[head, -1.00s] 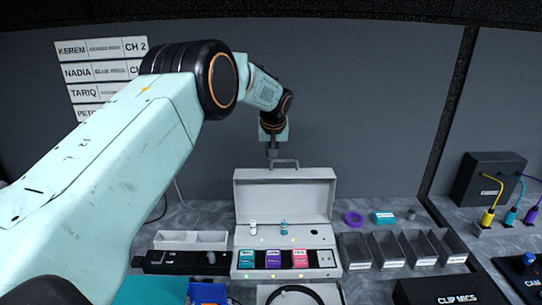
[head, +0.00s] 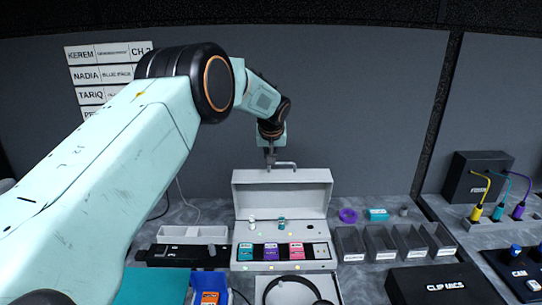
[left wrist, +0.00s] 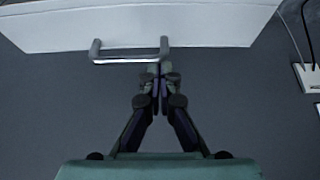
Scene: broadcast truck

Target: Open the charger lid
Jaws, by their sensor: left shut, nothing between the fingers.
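The charger (head: 242,256) is a pale grey case on the bench. Its lid (head: 282,199) stands raised at the back, with a metal handle (head: 286,166) on its upper edge. Inside are teal, purple and pink packs (head: 271,252) and two small upright items on a ledge. My left gripper (head: 270,158) is shut and empty at the left part of the handle. In the left wrist view the shut fingertips (left wrist: 160,72) are by one end of the handle (left wrist: 128,57); I cannot tell whether they touch it. My right gripper is not in view.
Grey bins (head: 381,244) and a black CLIP MICS box (head: 440,284) are to the right. A purple ring (head: 348,215) lies behind the bins. A white tray (head: 192,234) is to the left. Headphones (head: 290,283) lie in front of the charger. The back wall (head: 370,110) stands close behind.

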